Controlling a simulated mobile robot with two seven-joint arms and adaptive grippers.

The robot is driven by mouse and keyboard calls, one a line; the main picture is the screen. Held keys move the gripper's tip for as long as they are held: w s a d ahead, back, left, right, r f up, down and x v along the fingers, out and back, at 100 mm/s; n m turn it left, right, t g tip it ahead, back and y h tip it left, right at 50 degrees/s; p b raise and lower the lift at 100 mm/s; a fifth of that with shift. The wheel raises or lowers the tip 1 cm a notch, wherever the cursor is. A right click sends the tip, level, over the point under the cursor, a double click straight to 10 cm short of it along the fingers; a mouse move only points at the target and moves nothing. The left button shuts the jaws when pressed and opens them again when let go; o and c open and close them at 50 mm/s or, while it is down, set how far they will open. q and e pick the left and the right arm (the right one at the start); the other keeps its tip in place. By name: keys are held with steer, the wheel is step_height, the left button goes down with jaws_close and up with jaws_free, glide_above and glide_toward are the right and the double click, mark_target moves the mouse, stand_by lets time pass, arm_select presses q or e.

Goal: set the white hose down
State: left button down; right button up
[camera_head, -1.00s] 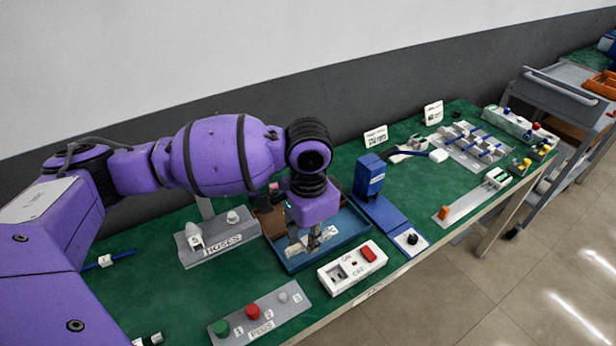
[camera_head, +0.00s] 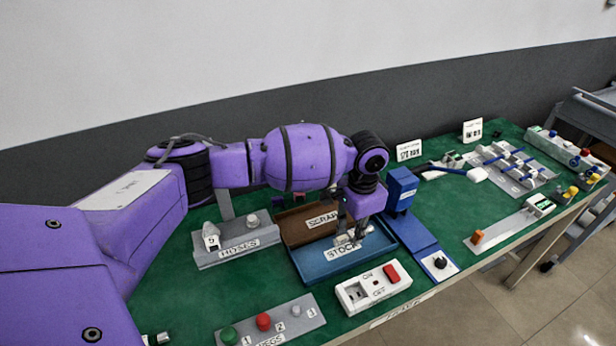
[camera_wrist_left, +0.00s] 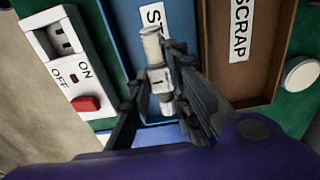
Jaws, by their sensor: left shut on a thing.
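My left gripper (camera_head: 350,236) points down over the blue STOCK tray (camera_head: 318,276). It is shut on the white hose, a short pale piece with a wider ribbed middle. In the left wrist view the hose (camera_wrist_left: 152,45) sits between the two dark fingers of the gripper (camera_wrist_left: 158,80). The hose lies across the STOCK label, over the tray floor (camera_wrist_left: 125,30). I cannot tell whether it touches the floor. In the head view the fingers partly hide the hose. My right gripper is not in view.
A brown SCRAP tray (camera_head: 290,222) adjoins the blue tray behind. A white switch box with a red button (camera_head: 391,272) stands in front. A grey HOSES stand (camera_head: 215,258) is left, a blue post (camera_head: 402,190) right. A grey peg block (camera_head: 300,325) lies front left.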

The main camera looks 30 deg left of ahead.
arm_select(q)
steer(key=shift+w+f, duration=0.2)
steer(key=shift+w, duration=0.15)
steer(key=shift+f, duration=1.55)
steer(key=shift+f, duration=0.1)
steer(key=c, duration=1.6)
jaws_free()
steer(key=shift+f, duration=0.1)
step_height(320, 180, up, 12)
steer(key=shift+r+p, duration=0.25)
steer(key=shift+p, duration=0.05)
